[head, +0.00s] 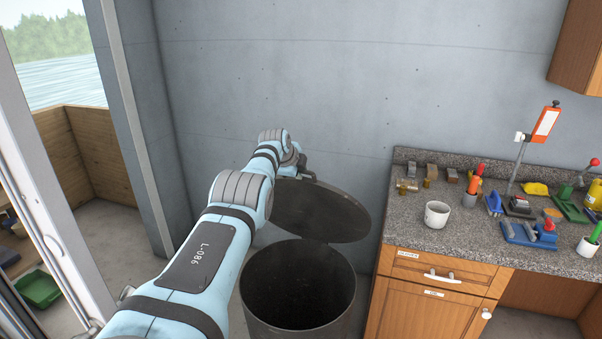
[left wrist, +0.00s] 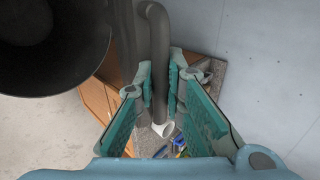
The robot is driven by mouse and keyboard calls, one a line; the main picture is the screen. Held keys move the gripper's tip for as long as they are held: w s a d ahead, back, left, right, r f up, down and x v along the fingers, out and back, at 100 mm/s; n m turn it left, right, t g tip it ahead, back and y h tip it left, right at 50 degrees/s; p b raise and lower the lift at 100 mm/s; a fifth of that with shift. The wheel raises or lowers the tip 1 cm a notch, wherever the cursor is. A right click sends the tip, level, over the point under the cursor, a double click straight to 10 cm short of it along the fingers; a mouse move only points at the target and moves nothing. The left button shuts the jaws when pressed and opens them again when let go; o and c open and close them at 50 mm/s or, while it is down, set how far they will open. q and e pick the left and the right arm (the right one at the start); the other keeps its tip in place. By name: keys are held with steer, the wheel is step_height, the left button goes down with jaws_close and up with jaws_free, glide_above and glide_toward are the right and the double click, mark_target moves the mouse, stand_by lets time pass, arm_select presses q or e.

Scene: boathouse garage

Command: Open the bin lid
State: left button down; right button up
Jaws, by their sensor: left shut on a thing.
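A round dark grey bin (head: 335,319) stands on the floor left of the counter, and its dark inside shows. Its round lid (head: 325,212) is up, tilted over the back of the bin. My left gripper (head: 302,173) is at the lid's upper edge, partly hidden behind my own arm. In the left wrist view, my left gripper (left wrist: 161,78) is shut on the lid's dark bar handle (left wrist: 157,35), which passes between its two teal fingers. The bin's dark opening (left wrist: 35,35) shows there at upper left. My right gripper is in neither view.
A granite counter (head: 408,225) with wooden cabinets (head: 428,310) stands close to the bin's right. It bears a white mug (head: 437,214) and several tools. A grey wall (head: 300,75) is behind the lid. An open doorway is at left.

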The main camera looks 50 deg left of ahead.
arm_select(q)
steer(key=c, duration=1.7)
jaws_free()
steer(key=shift+o, duration=0.2)
steer(key=shift+s, duration=0.1)
steer(key=shift+a, duration=0.1)
steer(key=s+d, duration=0.6)
steer(key=s, duration=0.5)
steer(key=shift+s+d+r, duration=0.15)
steer(key=shift+r, duration=0.2)
